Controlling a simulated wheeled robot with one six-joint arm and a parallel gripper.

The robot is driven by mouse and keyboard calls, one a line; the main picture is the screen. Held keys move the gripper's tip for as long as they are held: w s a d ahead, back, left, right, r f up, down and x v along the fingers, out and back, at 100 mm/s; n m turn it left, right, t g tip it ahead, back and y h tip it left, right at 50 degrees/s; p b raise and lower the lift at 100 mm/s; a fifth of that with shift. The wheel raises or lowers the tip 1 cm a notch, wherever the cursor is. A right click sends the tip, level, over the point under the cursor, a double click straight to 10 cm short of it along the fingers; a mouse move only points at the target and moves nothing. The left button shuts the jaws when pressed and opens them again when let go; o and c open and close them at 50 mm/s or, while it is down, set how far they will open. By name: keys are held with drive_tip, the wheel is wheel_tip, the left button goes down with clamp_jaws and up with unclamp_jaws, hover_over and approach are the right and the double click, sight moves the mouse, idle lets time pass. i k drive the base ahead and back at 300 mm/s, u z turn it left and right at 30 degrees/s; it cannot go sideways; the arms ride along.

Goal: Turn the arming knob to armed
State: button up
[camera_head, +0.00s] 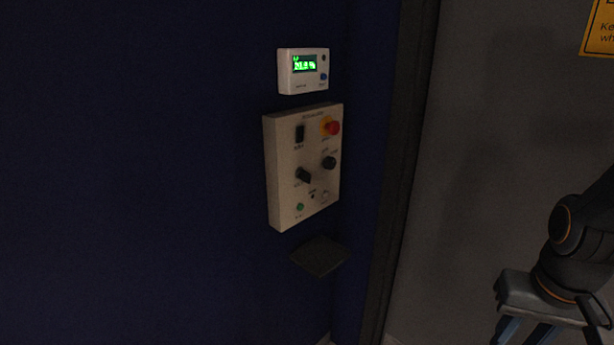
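My gripper (527,333) is at the lower right, well apart from the panel and touching nothing visible. Its fingertips are cut off by the bottom edge, so its opening does not show.
The panel also has a black switch (299,133), a red button (333,128) on yellow and a green button (300,207). A white display box (304,87) is above. A dark flat piece (320,257) is below. A grey wall (500,130) with a yellow sign (598,38) is right.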

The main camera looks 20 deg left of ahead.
sight(329, 162)
drive_tip(key=z, duration=0.15)
drive_tip(key=k, duration=0.2)
drive_tip(key=u, duration=0.25)
drive_tip(key=i, duration=0.25)
drive_tip(key=u, duration=1.05)
drive_tip(key=k, duration=0.5)
drive_tip(key=z, duration=1.4)
drive_tip(key=i, duration=1.25)
drive_tip(key=u, duration=0.1)
